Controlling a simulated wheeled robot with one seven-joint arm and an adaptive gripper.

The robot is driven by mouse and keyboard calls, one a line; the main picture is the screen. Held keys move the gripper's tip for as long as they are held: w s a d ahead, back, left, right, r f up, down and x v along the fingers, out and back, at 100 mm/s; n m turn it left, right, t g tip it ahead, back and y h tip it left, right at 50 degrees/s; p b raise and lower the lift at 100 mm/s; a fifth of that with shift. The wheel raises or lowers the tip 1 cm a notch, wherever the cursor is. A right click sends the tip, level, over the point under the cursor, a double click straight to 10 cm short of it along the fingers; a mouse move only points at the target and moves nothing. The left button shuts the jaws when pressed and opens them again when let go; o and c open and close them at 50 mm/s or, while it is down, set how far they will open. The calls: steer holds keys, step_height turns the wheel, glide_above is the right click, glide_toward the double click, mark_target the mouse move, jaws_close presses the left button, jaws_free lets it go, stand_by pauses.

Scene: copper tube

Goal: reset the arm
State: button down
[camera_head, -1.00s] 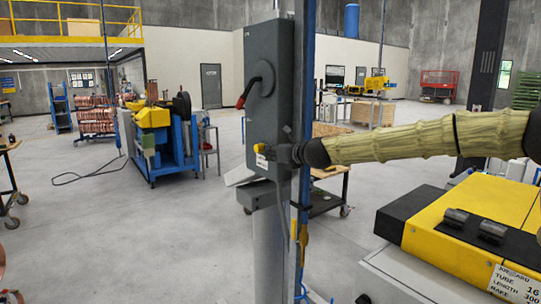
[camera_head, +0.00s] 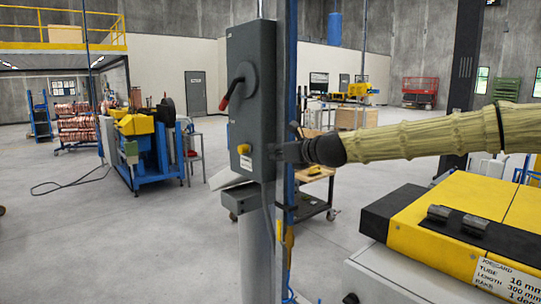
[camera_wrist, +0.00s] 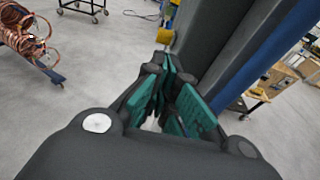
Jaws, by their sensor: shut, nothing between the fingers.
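My gripper (camera_head: 287,152) is shut and empty at the end of my arm, which reaches in from the right in the head view. It is just right of the grey switch box (camera_head: 251,95), near the box's lower part. The box has a black rotary handle with a red tip (camera_head: 230,90) and a yellow button (camera_head: 243,149). In the wrist view my gripper's teal-padded fingers (camera_wrist: 166,85) are together, with the dark box edge and blue post close beyond them. Whether the fingers touch the box cannot be told.
A yellow and black machine (camera_head: 445,225) stands at the lower right, below my arm. A blue post (camera_head: 286,245) rises behind the gripper. A wheeled wooden-topped cart (camera_head: 318,175) is behind it. The floor at left is open, with a blue and yellow machine (camera_head: 150,150) farther off.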

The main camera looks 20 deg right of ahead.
steer(key=shift+s, duration=0.1)
stand_by(0.5)
steer(key=s+a+f+n+g+h, duration=0.1)
steer(key=s+a+f+n+g, duration=0.15)
steer(key=f, duration=1.05)
steer(key=s+a+f+n+g+h, duration=0.1)
steer(key=s+a+f+n, duration=0.25)
steer(key=f, duration=0.85)
steer(key=s+a+f+n+g, duration=0.2)
steer(key=s+f+n, duration=0.15)
steer(key=f, duration=0.95)
steer(key=s+a+f+n+g+h, duration=0.15)
steer(key=s+f+n, duration=0.25)
steer(key=s+f, duration=0.4)
steer(key=s+f+n+g, duration=0.2)
steer(key=s+f+n, duration=0.3)
steer(key=f, duration=0.5)
steer(key=s+f+n+g, duration=0.1)
steer(key=s+f+n, duration=0.3)
steer(key=s, duration=0.7)
steer(key=s+d+f+n+g+h, duration=0.1)
steer(key=s+f+n, duration=0.3)
steer(key=s, duration=0.7)
steer(key=s+d+f+n+g+h, duration=0.1)
steer(key=s+f+n+g, duration=0.2)
steer(key=s, duration=0.8)
step_height(320, 180, down, 4)
steer(key=shift+s+d+r+n, duration=0.15)
steer(key=shift+s+d+n, duration=0.2)
steer(key=shift+n, duration=0.6)
